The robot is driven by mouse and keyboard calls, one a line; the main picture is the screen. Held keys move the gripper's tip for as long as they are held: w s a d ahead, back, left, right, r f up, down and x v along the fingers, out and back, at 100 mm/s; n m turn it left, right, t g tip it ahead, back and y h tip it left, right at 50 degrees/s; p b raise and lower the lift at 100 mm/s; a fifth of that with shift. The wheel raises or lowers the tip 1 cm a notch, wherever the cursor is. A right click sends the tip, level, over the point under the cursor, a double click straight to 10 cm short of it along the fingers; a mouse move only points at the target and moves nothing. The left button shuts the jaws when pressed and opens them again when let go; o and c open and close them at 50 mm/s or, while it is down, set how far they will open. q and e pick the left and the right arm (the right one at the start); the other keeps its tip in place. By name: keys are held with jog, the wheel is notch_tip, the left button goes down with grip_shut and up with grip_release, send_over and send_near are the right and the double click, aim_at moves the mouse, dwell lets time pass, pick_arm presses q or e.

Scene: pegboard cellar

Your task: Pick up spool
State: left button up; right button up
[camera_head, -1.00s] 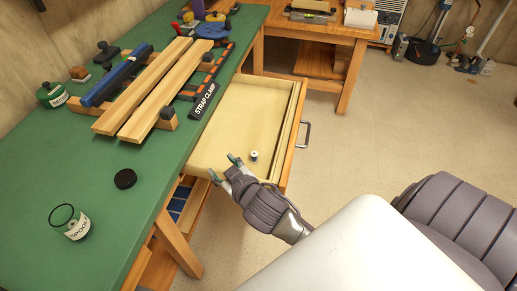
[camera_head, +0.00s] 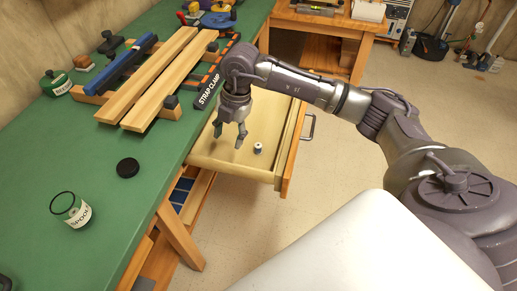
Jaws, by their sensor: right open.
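My left gripper does not show.
The drawer's front (camera_head: 293,155) and side walls stand around the spool. Open floor lies to the right.

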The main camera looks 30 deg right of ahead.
jog(key=d+r+m+h, duration=0.2)
jog(key=d+h, duration=0.2)
jog(key=d, duration=0.5)
send_over(258, 145)
notch_tip(258, 145, down, 7)
jog(key=shift+f, duration=0.15)
jog(key=shift+d+f+p, duration=0.1)
jog(key=shift+f+p, duration=0.2)
jog(key=shift+f, duration=2.8)
jog(key=shift+c, duration=0.4)
jog(key=c, duration=0.8)
